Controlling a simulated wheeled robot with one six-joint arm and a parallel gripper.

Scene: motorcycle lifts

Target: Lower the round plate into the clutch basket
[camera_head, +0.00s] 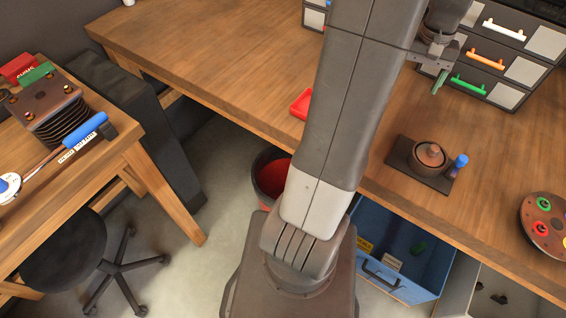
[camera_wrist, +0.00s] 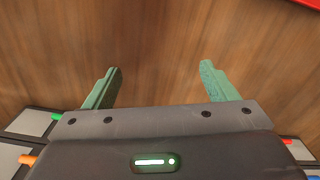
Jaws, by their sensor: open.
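A round, dark brown, basket-like body (camera_head: 428,163) sits on a flat dark mat (camera_head: 403,152) on the right bench; it looks like the clutch basket. A round copper-brown piece with a small raised centre (camera_head: 430,153) shows at its top; I cannot tell whether this is the round plate or how it is seated. My gripper (camera_head: 440,80) is above the bench, behind the mat and in front of the drawers. In the wrist view my gripper (camera_wrist: 158,82) is open, its two green fingers apart with only bare wood between them.
A blue-capped item (camera_head: 460,161) stands at the mat's right edge. A brown disc with coloured rings (camera_head: 540,228) lies at the far right. Drawers with white, orange and green handles (camera_head: 486,58) stand behind. A red tray (camera_head: 301,103) is left of my arm. The bench's left part is clear.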

